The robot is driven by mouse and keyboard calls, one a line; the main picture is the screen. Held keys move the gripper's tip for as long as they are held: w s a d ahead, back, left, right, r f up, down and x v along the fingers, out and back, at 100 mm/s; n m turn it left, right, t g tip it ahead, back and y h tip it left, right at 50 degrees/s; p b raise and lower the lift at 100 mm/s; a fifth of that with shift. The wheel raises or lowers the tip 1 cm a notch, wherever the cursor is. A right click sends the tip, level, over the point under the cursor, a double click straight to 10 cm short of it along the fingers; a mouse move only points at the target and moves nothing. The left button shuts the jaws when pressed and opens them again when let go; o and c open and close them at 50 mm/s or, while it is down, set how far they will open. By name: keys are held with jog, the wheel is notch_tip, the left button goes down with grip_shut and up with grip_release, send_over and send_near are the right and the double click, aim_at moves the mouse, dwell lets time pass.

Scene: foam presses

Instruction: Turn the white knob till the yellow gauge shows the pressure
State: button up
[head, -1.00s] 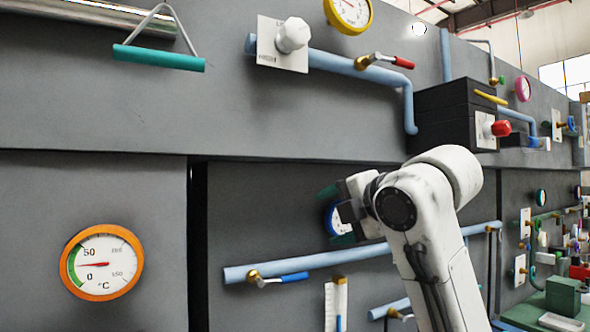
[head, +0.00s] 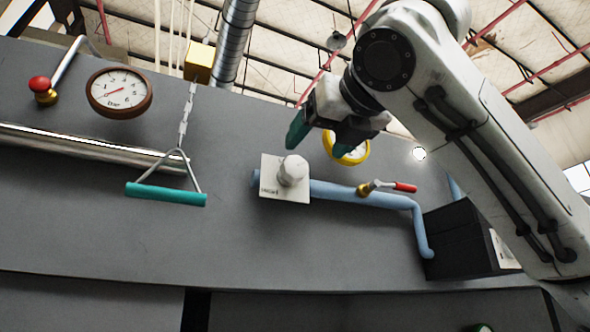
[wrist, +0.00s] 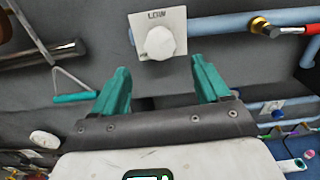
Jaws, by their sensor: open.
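The white knob (head: 292,171) sits on a white plate (head: 270,188) on the blue pipe (head: 340,194). It also shows in the wrist view (wrist: 160,43), with a label on the plate above it. The yellow gauge (head: 355,157) is on the wall to the right of the knob; my gripper covers most of its face, so I cannot read it. My gripper (head: 318,138) is up and right of the knob in the head view. In the wrist view its two green fingers (wrist: 163,78) are apart and empty, with the knob beyond the gap between them.
A red-handled valve (head: 385,187) is on the pipe right of the knob. A teal bar handle (head: 165,194) hangs left of it. A brown-rimmed gauge (head: 119,92) is at upper left. A black box (head: 460,243) juts out at lower right. Bare grey wall lies below the knob.

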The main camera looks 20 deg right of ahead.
aim_at(297, 166)
jog(key=w+p, duration=0.3)
jog(key=w, duration=0.7)
jog(key=shift+w, duration=0.15)
jog(key=c, duration=1)
